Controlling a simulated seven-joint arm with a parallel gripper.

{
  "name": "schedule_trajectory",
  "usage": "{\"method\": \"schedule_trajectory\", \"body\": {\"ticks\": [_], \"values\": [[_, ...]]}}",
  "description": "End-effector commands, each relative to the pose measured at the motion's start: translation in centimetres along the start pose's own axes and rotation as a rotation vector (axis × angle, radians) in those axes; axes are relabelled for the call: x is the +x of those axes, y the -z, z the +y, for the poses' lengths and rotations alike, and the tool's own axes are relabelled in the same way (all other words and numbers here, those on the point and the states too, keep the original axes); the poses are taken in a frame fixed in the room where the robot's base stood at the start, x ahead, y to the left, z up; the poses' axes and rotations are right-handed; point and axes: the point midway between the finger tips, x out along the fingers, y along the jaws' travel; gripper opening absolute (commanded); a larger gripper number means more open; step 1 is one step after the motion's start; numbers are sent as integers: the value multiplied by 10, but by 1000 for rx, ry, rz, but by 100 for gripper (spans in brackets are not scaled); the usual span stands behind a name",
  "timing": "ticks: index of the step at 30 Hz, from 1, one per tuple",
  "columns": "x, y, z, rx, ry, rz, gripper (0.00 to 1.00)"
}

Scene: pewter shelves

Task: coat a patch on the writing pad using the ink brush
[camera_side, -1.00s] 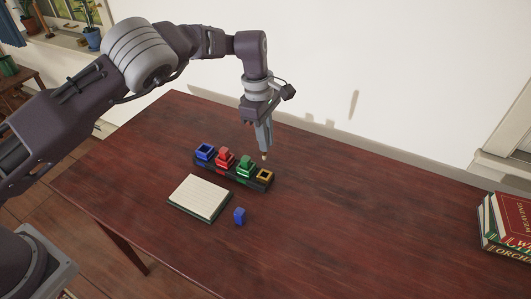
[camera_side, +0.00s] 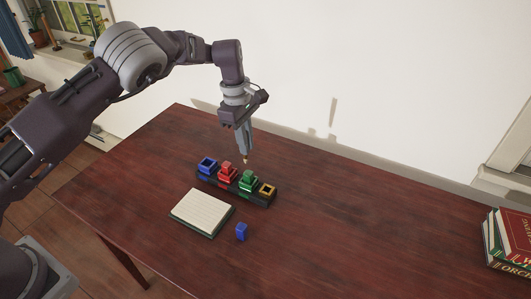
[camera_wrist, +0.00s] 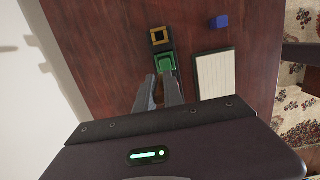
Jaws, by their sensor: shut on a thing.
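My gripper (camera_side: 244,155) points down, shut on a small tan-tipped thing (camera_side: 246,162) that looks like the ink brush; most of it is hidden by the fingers. Its tip is just behind or above the green pot (camera_side: 248,182), apart from the pad. The writing pad (camera_side: 203,212), cream and lined with a dark green edge, lies flat in front of the ink rack; no mark shows on it. In the wrist view the fingers (camera_wrist: 159,82) are beside the green pot (camera_wrist: 166,62), with the pad (camera_wrist: 215,75) to their right. The held thing cannot be made out there.
A small blue block (camera_side: 241,231) stands right of the pad. The table's middle right is clear.

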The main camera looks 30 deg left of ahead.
Motion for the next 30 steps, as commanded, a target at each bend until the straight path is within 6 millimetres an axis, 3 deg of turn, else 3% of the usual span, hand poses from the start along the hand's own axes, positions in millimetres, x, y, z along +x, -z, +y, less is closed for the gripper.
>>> {"method": "schedule_trajectory", "body": {"ticks": [3,6,9,14,24,30], "values": [[-7,57,1,-9,-1,0,0],[-11,98,-3,-7,0,-1,0],[-14,123,-8,-1,1,-2,0],[-9,137,-10,3,3,-2,0],[34,141,-11,4,5,-2,0],[45,142,-10,4,2,-1,0]]}}
